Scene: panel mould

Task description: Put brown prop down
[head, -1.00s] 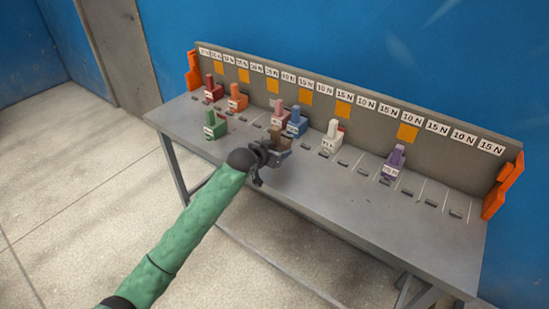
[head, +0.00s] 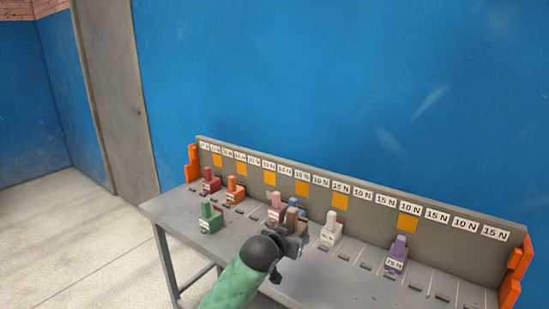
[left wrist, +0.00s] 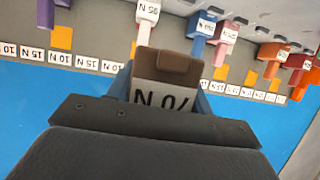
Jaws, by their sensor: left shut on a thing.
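The brown prop (head: 291,219) is in the jaws of my left gripper (head: 287,240), over the middle of the grey table. My right gripper is in neither view.
The grey table (head: 175,212) has a back panel with number labels and orange squares. A green prop (head: 210,218) stands at left, red (head: 211,181) and orange (head: 235,190) behind it. Pink (head: 276,208) and blue (head: 303,207) stand near the gripper, white (head: 331,230) and purple (head: 397,253) to the right.

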